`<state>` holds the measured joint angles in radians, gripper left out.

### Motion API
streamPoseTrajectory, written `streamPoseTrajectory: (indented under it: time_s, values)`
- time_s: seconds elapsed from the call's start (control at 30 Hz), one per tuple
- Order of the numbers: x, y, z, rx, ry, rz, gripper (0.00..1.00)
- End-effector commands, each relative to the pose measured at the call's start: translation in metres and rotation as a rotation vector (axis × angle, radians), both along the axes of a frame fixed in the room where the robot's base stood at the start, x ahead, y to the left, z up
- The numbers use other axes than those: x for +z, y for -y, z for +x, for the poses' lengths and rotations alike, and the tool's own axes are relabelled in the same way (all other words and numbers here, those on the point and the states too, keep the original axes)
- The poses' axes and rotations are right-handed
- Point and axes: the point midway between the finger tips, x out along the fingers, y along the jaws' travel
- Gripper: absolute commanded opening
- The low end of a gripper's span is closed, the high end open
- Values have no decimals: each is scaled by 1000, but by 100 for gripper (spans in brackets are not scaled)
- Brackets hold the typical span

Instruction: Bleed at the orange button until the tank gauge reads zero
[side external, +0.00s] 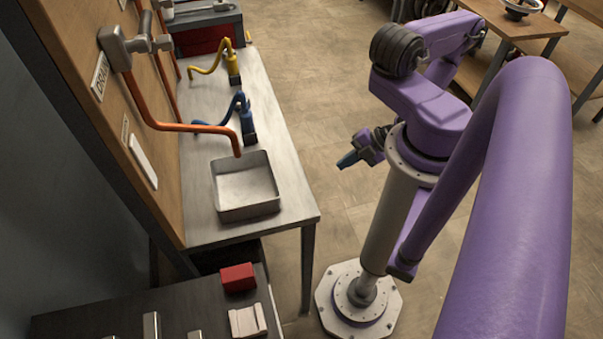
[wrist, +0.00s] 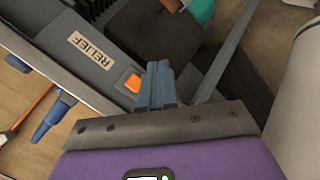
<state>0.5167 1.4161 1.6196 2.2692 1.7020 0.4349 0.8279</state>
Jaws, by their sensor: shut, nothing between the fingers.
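The orange button (wrist: 133,83) sits on a grey panel beside a label reading RELIEF (wrist: 90,50) in the wrist view. My gripper (wrist: 157,80) is shut and empty, its blue-grey fingers just right of the button in the picture. The button's face is uncovered; I cannot tell how far off the fingertips are in depth. In the side view my gripper (side external: 347,160) hangs right of the metal bench, and the button cannot be made out there. No tank gauge reading is visible in either view.
The bench (side external: 290,214) holds a metal tray (side external: 247,210) under an orange pipe (side external: 190,128), with blue (side external: 248,118) and yellow (side external: 233,68) fittings behind. A red block (side external: 238,278) lies on the dark front table. A teal object (wrist: 202,10) shows in the wrist view.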

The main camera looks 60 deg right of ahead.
Motion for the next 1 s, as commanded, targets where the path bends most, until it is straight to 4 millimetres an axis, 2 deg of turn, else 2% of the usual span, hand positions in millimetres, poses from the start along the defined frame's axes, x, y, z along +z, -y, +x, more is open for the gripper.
streamPoseTrajectory:
  time_s: [0.17, 0.7, 1.0]
  values:
    - [0, -6, 6, 4, 2, 1, 0]
    - [0, -51, 50, 7, 1, 1, 0]
    - [0, -62, 62, 2, 1, 0, 0]
